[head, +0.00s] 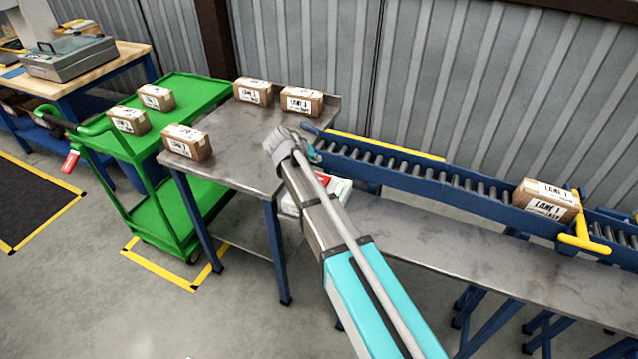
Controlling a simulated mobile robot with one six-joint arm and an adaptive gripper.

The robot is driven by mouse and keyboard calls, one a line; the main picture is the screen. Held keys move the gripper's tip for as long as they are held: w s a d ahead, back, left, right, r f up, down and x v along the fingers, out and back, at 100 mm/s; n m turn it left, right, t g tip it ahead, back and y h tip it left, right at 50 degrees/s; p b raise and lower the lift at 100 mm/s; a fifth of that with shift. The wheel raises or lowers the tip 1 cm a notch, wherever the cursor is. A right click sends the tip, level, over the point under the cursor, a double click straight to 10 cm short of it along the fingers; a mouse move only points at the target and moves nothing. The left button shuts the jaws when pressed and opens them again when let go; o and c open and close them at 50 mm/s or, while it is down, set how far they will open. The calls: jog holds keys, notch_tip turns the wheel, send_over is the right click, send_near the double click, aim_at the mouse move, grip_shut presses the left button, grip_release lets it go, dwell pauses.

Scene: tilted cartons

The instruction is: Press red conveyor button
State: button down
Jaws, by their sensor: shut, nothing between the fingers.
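A pale control box (289,206) sits at the near edge by the start of the conveyor, largely behind my arm. On its top a small red button (323,179) shows just right of my arm, with a green patch beside it. My gripper (313,152) is at the far end of the arm, above and slightly left of the red button in the picture. It is shut and empty, small and partly hidden by the wrist. I cannot tell its height over the button.
The roller conveyor (400,175) runs right, with a carton (546,200) by a yellow stop bar (583,240). Cartons stand on the metal table (235,165), including one at its left edge (187,141). A green cart (195,95) holds two more cartons.

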aim_at(320, 176)
jog(key=shift+f+b, duration=2.5)
jog(key=shift+f, duration=0.3)
jog(key=shift+f, duration=0.15)
jog(key=shift+w+f+b, duration=0.15)
jog(key=shift+f+b, duration=0.15)
jog(key=shift+b, duration=0.15)
jog(key=shift+f+b, duration=0.5)
jog(key=shift+b, duration=0.05)
dwell(0.6)
jog(key=shift+r, duration=0.15)
jog(key=shift+r+p, duration=0.85)
jog(key=shift+p, duration=0.2)
jog(key=shift+r, duration=0.1)
